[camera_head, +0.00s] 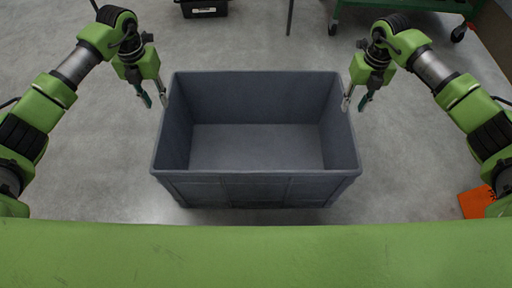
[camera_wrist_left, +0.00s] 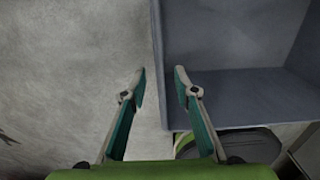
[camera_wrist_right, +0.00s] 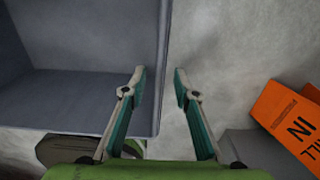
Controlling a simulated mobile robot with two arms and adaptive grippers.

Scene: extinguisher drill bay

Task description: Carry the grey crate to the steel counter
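The grey crate (camera_head: 256,180) stands on the floor in front of me in the head view, upright, and its inside looks empty. My left gripper (camera_head: 156,101) is open at the crate's left rim; in the left wrist view the crate wall's edge (camera_wrist_left: 158,60) shows between the fingertips. My right gripper (camera_head: 354,105) is open at the right rim; the right wrist view also shows the wall's edge (camera_wrist_right: 162,60) between the fingertips. I cannot tell whether any finger touches the wall. Nothing is held. I cannot identify the steel counter in any view.
A green wheeled frame (camera_head: 410,4) stands at the top right of the head view. A black case (camera_head: 203,8) lies at the top. An orange sign (camera_head: 475,202) is on the right; it also shows in the right wrist view (camera_wrist_right: 290,118).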

